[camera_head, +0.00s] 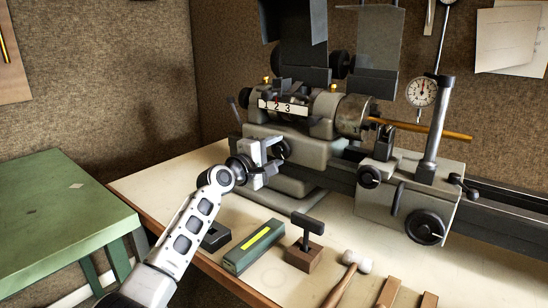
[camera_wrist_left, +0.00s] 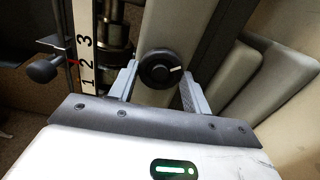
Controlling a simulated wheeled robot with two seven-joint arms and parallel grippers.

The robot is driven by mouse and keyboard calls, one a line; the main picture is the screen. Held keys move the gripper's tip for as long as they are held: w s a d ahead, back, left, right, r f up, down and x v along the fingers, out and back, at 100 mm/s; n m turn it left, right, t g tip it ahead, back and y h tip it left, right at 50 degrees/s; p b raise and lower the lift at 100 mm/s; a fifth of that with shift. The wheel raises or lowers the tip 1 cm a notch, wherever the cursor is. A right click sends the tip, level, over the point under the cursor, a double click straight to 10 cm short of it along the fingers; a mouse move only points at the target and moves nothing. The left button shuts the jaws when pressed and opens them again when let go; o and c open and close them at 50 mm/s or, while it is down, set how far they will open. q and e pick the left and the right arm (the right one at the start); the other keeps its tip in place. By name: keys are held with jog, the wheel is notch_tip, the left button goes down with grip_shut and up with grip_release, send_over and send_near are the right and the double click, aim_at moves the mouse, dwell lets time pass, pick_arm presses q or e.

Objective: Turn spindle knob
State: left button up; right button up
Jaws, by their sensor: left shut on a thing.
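The spindle knob (camera_wrist_left: 160,69) is a round black knob with a white line on its face, pointing right in the left wrist view. It sits on the front of the grey lathe headstock (camera_head: 290,147). My left gripper (camera_wrist_left: 158,78) is shut on the knob, one finger on each side of it. In the head view the same gripper (camera_head: 272,153) is at the headstock's front and mostly covers the knob. A white strip numbered 1, 2, 3 (camera_head: 297,109) is above, with a red pointer near the 2; it also shows in the left wrist view (camera_wrist_left: 85,45). My right gripper is out of view.
On the bench (camera_head: 150,187) are a green box with a yellow stripe (camera_head: 254,245), a wooden block with a black T-handle (camera_head: 305,253), a mallet (camera_head: 349,270) and wood pieces. A handwheel (camera_head: 425,227) and dial gauge (camera_head: 421,92) are at right. A green table (camera_head: 60,205) stands left.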

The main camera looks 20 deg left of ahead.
pick_arm(q)
jog(key=shift+f+m, duration=0.1)
jog(key=shift+m, duration=0.4)
jog(key=o, duration=1)
jog(key=shift+s, duration=0.15)
jog(key=v, duration=1.5)
jog(key=shift+s+a, duration=0.2)
jog(key=shift+s, duration=0.15)
